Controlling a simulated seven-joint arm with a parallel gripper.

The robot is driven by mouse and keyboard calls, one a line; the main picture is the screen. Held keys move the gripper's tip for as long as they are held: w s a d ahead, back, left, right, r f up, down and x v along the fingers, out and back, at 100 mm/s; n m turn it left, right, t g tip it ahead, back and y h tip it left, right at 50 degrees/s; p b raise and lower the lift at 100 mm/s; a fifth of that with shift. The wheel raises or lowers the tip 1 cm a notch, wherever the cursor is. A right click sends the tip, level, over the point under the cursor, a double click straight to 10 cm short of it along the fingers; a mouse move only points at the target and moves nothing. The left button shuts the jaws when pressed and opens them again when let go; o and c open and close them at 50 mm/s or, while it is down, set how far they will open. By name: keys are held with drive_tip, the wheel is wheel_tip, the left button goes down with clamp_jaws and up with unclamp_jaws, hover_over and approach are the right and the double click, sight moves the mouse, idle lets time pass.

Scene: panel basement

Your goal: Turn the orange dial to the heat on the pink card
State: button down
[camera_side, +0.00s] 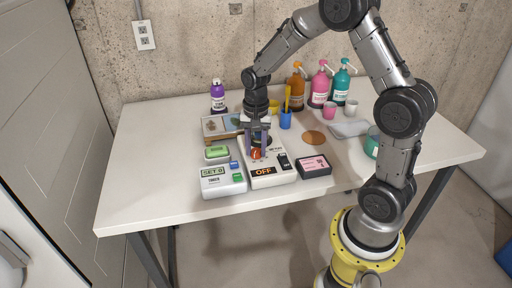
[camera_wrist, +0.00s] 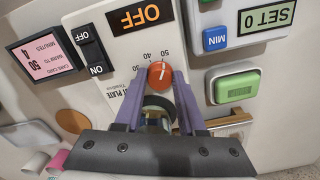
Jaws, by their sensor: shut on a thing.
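The orange dial (camera_wrist: 160,75) sits on a white hot plate panel (camera_side: 268,178), beside printed numbers including 40 and 50. My gripper (camera_wrist: 158,82) is shut on the dial, with one purple finger on each side of it. In the side view my gripper (camera_side: 257,152) points down over the dial (camera_side: 256,154). A white mark shows on the dial; its exact reading is hard to tell. The panel's display (camera_wrist: 139,15) reads OFF.
A black OFF/ON switch (camera_wrist: 88,50) is close to the dial. A timer (camera_side: 223,180) reading SET 0, with blue and green buttons, stands left of the panel.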

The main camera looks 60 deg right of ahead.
sight(256, 151)
drive_tip(key=shift+r, duration=0.1)
drive_tip(key=c, duration=0.5)
unclamp_jaws()
wheel_tip(256, 151, up, 14)
idle(0.3)
